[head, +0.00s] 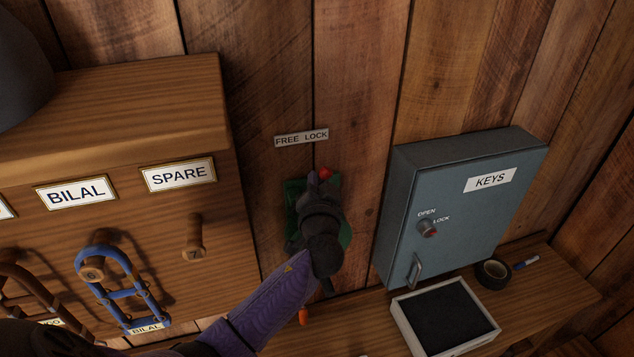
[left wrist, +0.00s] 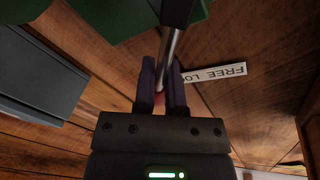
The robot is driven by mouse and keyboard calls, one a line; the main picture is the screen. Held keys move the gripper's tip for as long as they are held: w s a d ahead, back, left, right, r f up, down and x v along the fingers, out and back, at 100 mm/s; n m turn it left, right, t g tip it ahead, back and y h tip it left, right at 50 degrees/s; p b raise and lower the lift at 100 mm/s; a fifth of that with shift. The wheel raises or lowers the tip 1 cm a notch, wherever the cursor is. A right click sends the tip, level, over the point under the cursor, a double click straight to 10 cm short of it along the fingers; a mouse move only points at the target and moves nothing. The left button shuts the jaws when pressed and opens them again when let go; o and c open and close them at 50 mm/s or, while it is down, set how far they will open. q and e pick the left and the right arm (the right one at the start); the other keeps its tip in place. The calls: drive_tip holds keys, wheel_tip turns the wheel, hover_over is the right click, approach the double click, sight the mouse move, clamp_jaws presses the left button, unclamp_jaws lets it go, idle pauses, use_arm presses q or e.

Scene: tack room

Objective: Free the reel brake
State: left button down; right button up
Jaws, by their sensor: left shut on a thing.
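The reel brake is a green-backed fixture (head: 334,188) on the plank wall, below a "FREE LOCK" label (head: 301,138). Its lever has a red knob (head: 325,173), which shows below the LOCK end of the label. My left gripper (head: 318,180) reaches up over the fixture and hides most of it. In the left wrist view, the lever's metal rod (left wrist: 169,48) runs down between the fingers of my left gripper (left wrist: 162,85). The fingers are shut on the lever near its knob, a bit of red showing between them. My right gripper is not in view.
A wooden rack with "BILAL" (head: 76,192) and "SPARE" (head: 178,174) labels stands left, a blue halter (head: 120,292) on one peg. A grey key cabinet (head: 450,200) is right. Below it, a dark-lined tray (head: 396,318), black tape (head: 493,273) and a marker (head: 526,262) lie on the bench.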

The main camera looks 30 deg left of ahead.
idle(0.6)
use_arm(q)
drive_tip(key=shift+a+f+n+b, duration=0.1)
drive_tip(key=shift+n+b, duration=0.2)
drive_tip(key=shift+b, duration=0.3)
drive_tip(key=n+b, duration=0.1)
drive_tip(key=b, duration=0.1)
drive_tip(key=s+a+n+b, duration=0.1)
drive_tip(key=n+b, duration=0.1)
drive_tip(key=b, duration=0.1)
drive_tip(key=n+y+b, duration=0.1)
drive_tip(key=n+b, duration=0.1)
drive_tip(key=shift+s+a+r+t, duration=0.2)
drive_tip(key=shift+s+r+t, duration=0.1)
drive_tip(key=shift+s+r, duration=0.1)
drive_tip(key=n+b, duration=0.1)
drive_tip(key=s+n+b, duration=0.1)
drive_tip(key=shift+a+r+n+y+b, duration=0.25)
drive_tip(key=shift+a+n+y+b, duration=0.05)
drive_tip(key=shift+a+y+b, duration=0.1)
drive_tip(key=shift+r, duration=0.1)
drive_tip(key=c, duration=0.7)
unclamp_jaws()
